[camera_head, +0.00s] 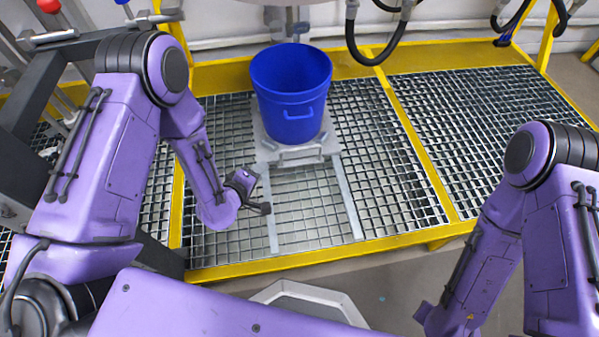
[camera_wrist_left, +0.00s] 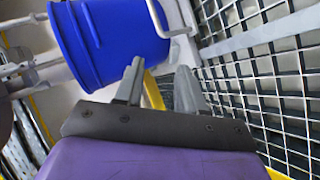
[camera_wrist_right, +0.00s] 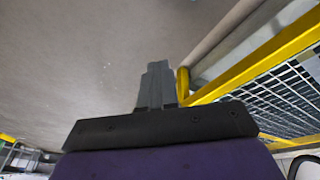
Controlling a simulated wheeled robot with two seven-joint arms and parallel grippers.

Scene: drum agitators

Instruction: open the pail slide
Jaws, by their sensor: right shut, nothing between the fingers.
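The pail slide (camera_head: 262,150) is a light grey plate with a bar handle (camera_head: 300,158) at its front, at the back end of two pale rails. A blue pail (camera_head: 290,85) stands upright on it. My left gripper (camera_head: 266,208) is open and empty, in front of and left of the handle, over the grating. In the left wrist view its fingers (camera_wrist_left: 160,72) are apart, with the pail (camera_wrist_left: 110,40) and the pale handle (camera_wrist_left: 183,32) beyond them, not touching. My right gripper (camera_wrist_right: 155,75) is shut and empty, over bare floor, away from the slide.
A yellow frame (camera_head: 330,254) edges the metal grating (camera_head: 400,150). The rails (camera_head: 349,205) run forward from the slide with free room between them. Black hoses (camera_head: 352,40) hang behind the pail. A dark frame (camera_head: 40,85) stands at the left.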

